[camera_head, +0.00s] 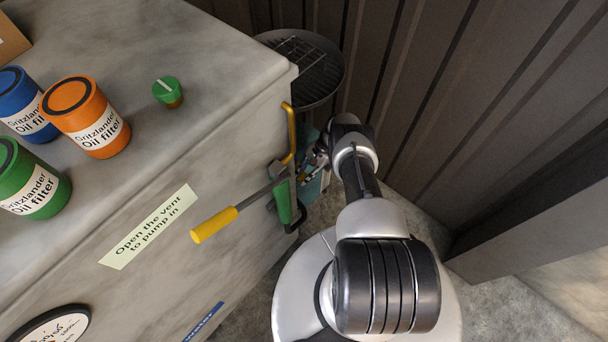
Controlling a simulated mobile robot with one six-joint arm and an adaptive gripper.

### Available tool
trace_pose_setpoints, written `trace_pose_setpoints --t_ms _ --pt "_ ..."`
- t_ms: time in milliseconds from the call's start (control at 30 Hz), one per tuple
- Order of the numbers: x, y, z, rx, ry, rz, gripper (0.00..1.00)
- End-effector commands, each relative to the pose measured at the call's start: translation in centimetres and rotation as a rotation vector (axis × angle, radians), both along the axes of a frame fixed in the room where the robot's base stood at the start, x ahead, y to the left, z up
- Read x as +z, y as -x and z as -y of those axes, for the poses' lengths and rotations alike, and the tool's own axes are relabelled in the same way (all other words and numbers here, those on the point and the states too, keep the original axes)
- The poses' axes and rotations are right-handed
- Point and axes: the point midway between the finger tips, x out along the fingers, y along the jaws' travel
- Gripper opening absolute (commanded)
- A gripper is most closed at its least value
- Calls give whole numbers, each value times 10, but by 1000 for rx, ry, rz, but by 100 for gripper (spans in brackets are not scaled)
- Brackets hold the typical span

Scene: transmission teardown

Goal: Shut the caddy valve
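A dark round pan with a wire grate (309,62) stands in the gap behind the bench corner; it looks like the caddy's top. Below it a teal body (313,187) shows in part, mostly hidden by my arm and the bench. I cannot make out the valve for certain. My gripper (312,164) is small and partly hidden, low beside the bench's end, close to the teal body and a grey lever. Whether its fingers are open or touching anything does not show.
A grey lever with a yellow grip (214,225) juts from the bench side, by a yellow bent bar (290,132) and a green part (286,202). Oil filters (88,117) and a green cap (167,91) stand on the bench (190,45). A corrugated wall (470,90) closes the right.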

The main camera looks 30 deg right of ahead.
Motion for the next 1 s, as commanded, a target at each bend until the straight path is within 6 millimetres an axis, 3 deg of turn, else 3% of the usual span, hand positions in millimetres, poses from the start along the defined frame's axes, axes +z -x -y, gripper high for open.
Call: trace_pose_setpoints --t_ms 167,567,1000 --pt "0 0 0 -1 0 -1 37" --pt "5 -1 3 -1 0 0 37" --pt "77 -3 47 -2 0 1 37"
